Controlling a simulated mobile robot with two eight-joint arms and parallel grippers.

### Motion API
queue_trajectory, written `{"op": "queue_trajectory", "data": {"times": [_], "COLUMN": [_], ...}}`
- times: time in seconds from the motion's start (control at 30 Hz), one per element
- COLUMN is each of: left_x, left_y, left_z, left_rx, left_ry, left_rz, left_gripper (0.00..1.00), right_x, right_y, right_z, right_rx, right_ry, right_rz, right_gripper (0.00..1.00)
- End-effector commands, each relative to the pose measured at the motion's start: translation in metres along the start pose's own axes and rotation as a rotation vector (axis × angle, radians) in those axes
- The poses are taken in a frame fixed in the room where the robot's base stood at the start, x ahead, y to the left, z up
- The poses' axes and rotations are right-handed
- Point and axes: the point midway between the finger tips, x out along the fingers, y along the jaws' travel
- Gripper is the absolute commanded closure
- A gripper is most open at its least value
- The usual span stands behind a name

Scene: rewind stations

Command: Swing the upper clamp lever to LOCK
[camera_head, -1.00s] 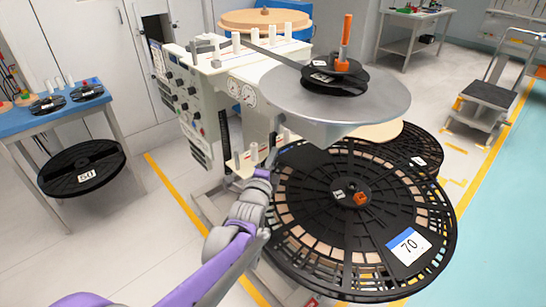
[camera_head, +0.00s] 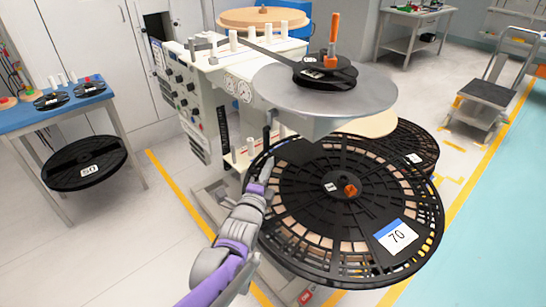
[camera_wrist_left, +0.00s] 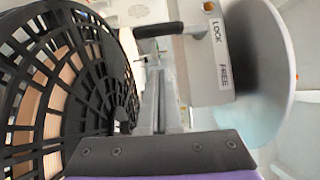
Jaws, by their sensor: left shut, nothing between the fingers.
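The black clamp lever handle (camera_wrist_left: 158,30) shows in the left wrist view, beside a grey plate (camera_wrist_left: 208,60) marked LOCK and FREE. The handle sticks out leftward from the plate at the LOCK end. In the head view a dark upright handle (camera_head: 267,138) stands below the grey upper disc (camera_head: 325,98), just above my left gripper (camera_head: 267,168). My left gripper is shut and empty. Its grey fingers (camera_wrist_left: 160,95) point toward the handle in the wrist view; I cannot tell whether they touch it. My right gripper is not in view.
A large black reel labelled 70 (camera_head: 350,205) lies to the right of my left gripper, close to it. The cream rewind machine (camera_head: 200,95) stands behind. A blue table (camera_head: 60,112) is at the left. Open floor lies at lower left.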

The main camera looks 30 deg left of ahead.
Motion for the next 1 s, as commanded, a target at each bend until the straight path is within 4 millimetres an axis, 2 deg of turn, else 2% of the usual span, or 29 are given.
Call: {"op": "queue_trajectory", "data": {"times": [0.1,0.3,1.0], "left_x": [-0.025,-0.047,-0.051], "left_y": [-0.002,-0.002,-0.001], "left_z": [0.0,0.0,0.0], "left_rx": [0.0,0.001,0.0], "left_ry": [0.0,0.0,0.0], "left_rz": [0.0,0.0,0.0], "left_gripper": [1.0,1.0,1.0], "right_x": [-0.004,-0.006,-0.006], "right_y": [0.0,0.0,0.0], "right_z": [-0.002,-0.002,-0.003], "right_rx": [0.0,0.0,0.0], "right_ry": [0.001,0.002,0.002], "right_rz": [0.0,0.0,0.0], "right_gripper": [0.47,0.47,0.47]}}
